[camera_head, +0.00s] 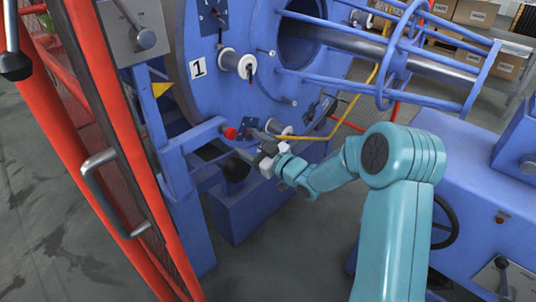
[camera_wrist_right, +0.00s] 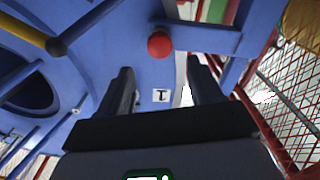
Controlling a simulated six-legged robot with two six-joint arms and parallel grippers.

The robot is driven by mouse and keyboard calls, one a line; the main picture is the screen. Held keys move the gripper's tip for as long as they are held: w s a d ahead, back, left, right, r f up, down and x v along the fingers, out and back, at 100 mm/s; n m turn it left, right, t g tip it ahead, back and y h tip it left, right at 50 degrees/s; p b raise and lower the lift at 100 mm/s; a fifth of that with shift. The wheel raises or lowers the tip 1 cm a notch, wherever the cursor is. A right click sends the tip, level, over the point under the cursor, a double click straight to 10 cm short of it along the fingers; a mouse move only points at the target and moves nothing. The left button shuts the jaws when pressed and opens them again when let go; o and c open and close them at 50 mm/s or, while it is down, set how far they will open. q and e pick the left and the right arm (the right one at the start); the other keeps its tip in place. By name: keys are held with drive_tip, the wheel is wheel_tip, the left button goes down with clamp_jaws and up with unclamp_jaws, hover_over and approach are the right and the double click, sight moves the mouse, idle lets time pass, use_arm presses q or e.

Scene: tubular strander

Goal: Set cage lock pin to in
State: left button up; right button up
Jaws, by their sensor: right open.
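The cage lock pin appears to be the part with the red ball knob (camera_head: 230,133) at the end of a blue bracket arm (camera_head: 192,136), beside the big blue cage disc. The red knob also shows in the right wrist view (camera_wrist_right: 159,43), just beyond the fingertips and roughly between them. My right gripper (camera_head: 245,141) is open and empty, close to the right of the knob in the head view. In the right wrist view its two dark fingers (camera_wrist_right: 160,66) stand apart. I cannot tell how far in the pin sits. My left gripper is not in view.
A red guard frame with a metal handle (camera_head: 100,185) stands at the left. A white spool (camera_head: 230,60) and a plate marked 1 (camera_head: 198,68) are on the disc. A yellow bar (camera_head: 355,103) runs near my right arm. Open grey floor (camera_head: 40,215) lies at the lower left.

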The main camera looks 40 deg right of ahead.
drive_tip(key=s, duration=0.7)
drive_tip(key=shift+s+d, duration=0.25)
drive_tip(key=shift+d, duration=0.05)
